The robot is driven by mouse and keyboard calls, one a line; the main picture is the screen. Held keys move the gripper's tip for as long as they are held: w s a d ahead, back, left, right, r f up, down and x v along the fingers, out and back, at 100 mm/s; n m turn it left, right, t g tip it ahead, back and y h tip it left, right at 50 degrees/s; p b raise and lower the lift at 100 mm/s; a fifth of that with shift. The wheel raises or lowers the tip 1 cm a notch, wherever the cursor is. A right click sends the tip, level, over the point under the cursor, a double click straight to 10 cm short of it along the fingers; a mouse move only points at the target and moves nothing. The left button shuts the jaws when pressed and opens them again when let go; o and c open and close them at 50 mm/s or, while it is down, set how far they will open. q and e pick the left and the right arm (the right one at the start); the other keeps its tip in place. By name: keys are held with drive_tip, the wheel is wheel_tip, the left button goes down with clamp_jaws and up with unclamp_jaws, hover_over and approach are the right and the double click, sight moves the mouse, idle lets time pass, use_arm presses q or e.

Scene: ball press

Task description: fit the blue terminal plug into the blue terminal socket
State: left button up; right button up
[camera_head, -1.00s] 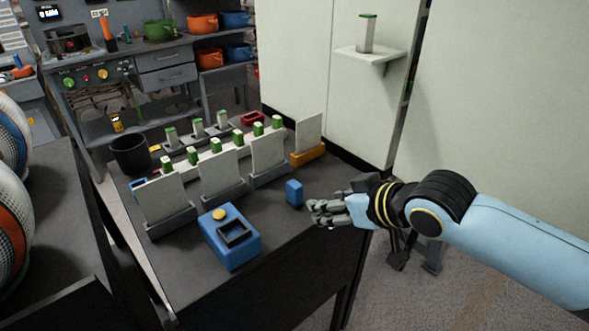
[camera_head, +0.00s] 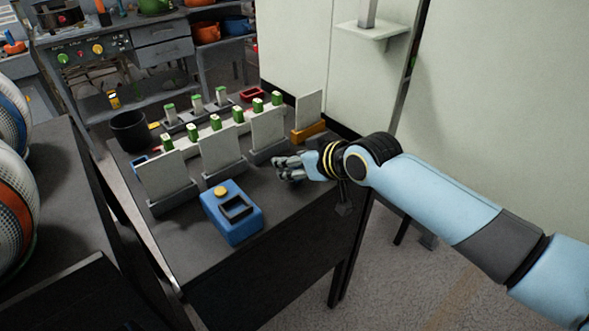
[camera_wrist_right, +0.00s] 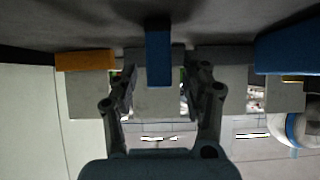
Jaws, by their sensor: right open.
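The blue terminal plug (camera_wrist_right: 158,58) is a small upright blue block. In the right wrist view it stands between the fingers of my right gripper (camera_wrist_right: 158,82), with a gap on each side. In the head view my right gripper (camera_head: 284,172) is low over the table and hides the plug. The gripper is open. The blue terminal socket (camera_head: 232,213) is a blue box with a dark square recess and a yellow round knob on top. It sits at the table's front, left of the gripper. Part of a blue box also shows in the wrist view (camera_wrist_right: 283,48). My left gripper is out of view.
Grey panels in holders (camera_head: 222,150) stand behind the socket, with an orange holder (camera_head: 308,133) at the right. Green-topped pieces (camera_head: 215,123) stand in rows behind them. A black cup (camera_head: 130,131) is at the back left. The table (camera_head: 190,250) is clear around the socket's front.

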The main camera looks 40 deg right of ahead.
drive_tip(key=shift+s, duration=0.1)
clamp_jaws()
idle(0.3)
